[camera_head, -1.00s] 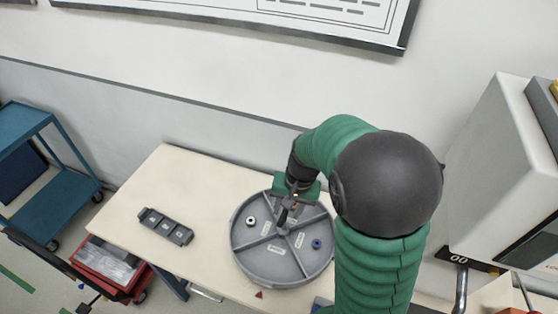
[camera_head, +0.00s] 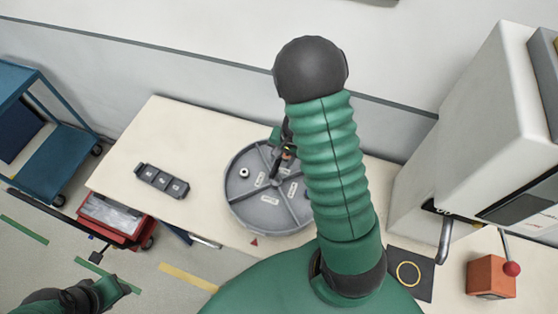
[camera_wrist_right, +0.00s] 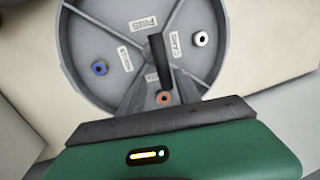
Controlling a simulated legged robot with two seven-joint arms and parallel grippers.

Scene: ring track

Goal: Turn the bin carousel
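The bin carousel (camera_head: 233,211) is a grey round tray with dividers and small labels, lying on the table. A white ring (camera_head: 244,172) lies in its left compartment. The right wrist view shows the carousel (camera_wrist_right: 88,25) with the white ring (camera_wrist_right: 201,39), a blue ring (camera_wrist_right: 99,68) and an orange ring (camera_wrist_right: 164,98). My right gripper (camera_head: 281,154) is over the carousel's far side, partly hidden by my arm; its opening is unclear. A dark upright bar (camera_wrist_right: 158,62) stands out before the carousel. My left gripper (camera_head: 116,287) is at the lower left, off the table, its fingers unclear.
A dark block with several marked squares (camera_head: 162,181) lies left of the carousel on the table (camera_head: 150,130). A red triangle (camera_head: 254,242) marks the near table edge. A white machine (camera_head: 455,130) and an orange box with a red-knobbed lever (camera_head: 490,277) are right. A blue cart (camera_head: 45,165) stands left.

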